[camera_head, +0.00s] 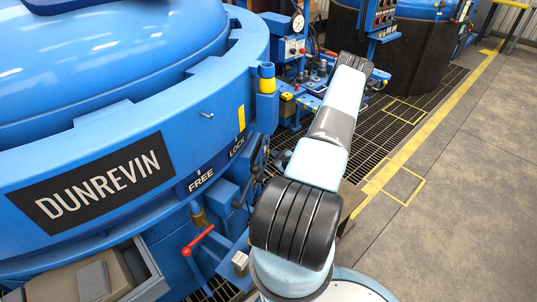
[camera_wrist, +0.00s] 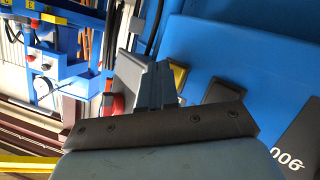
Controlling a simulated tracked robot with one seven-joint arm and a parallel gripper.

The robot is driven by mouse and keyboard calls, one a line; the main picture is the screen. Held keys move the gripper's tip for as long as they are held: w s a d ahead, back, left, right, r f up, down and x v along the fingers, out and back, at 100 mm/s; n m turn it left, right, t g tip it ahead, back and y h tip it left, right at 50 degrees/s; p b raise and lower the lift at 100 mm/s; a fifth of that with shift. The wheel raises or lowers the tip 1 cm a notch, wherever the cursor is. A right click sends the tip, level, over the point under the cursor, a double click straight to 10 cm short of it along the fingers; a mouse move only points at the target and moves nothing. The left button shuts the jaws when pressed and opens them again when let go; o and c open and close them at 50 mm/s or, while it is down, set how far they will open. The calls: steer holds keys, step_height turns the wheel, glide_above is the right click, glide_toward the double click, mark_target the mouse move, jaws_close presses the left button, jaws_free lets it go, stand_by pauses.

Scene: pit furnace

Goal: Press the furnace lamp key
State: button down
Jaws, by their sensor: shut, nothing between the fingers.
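In the wrist view my gripper (camera_wrist: 157,84) is shut and empty, its grey fingers pointing at a blue panel (camera_wrist: 235,60). Just right of the fingers are a yellow-faced key (camera_wrist: 178,74) and a dark key (camera_wrist: 219,91) on that panel. I cannot tell which control is the furnace lamp key, nor whether the fingertips touch anything. In the head view my arm reaches away to the back, and my gripper is hidden behind its far end. A control box with a gauge (camera_head: 297,22) and small controls stands left of the arm there.
The large blue furnace (camera_head: 250,40) marked DUNREVIN fills the left. A red-handled lever (camera_head: 198,240) sticks out near its base. A dark cylindrical vessel (camera_head: 425,60) stands behind. Floor grating (camera_head: 400,130) lies beside the arm; the concrete floor (camera_head: 470,200) at right is clear.

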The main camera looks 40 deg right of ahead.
steer(key=shift+s+d, duration=0.2)
steer(key=shift+s, duration=0.1)
steer(key=s+d, duration=0.3)
steer(key=s, duration=0.1)
steer(key=shift+s+d, duration=0.35)
stand_by(0.5)
